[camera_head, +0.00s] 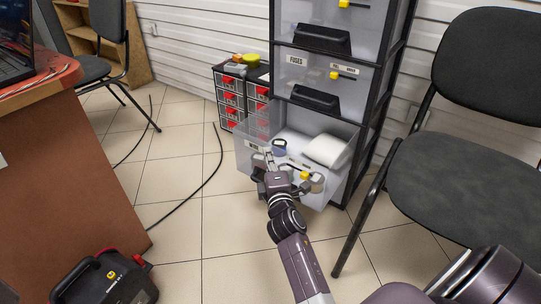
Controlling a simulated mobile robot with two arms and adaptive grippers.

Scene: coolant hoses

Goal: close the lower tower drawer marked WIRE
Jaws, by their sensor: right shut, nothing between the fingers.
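The lower tower drawer (244,163) is clear plastic and stands pulled out of the black-framed tower (386,75). A small label shows at the left of its front, too small to read surely. Inside lie a white bundle (327,150) and a dark round item (279,147). My right gripper (268,161) is shut and empty, in front of the drawer's front panel. It overlaps the panel in the picture; I cannot tell whether it touches. It and its wrist hide part of the front and handle. My left gripper is not in view.
The FUSES drawer (318,72) above is shut. A small cabinet with red-fronted drawers (229,97) stands left of the tower. A dark chair (455,170) stands close on the right. A desk (85,170) and black-red case (105,281) are left; a cable (203,186) crosses the open tiles.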

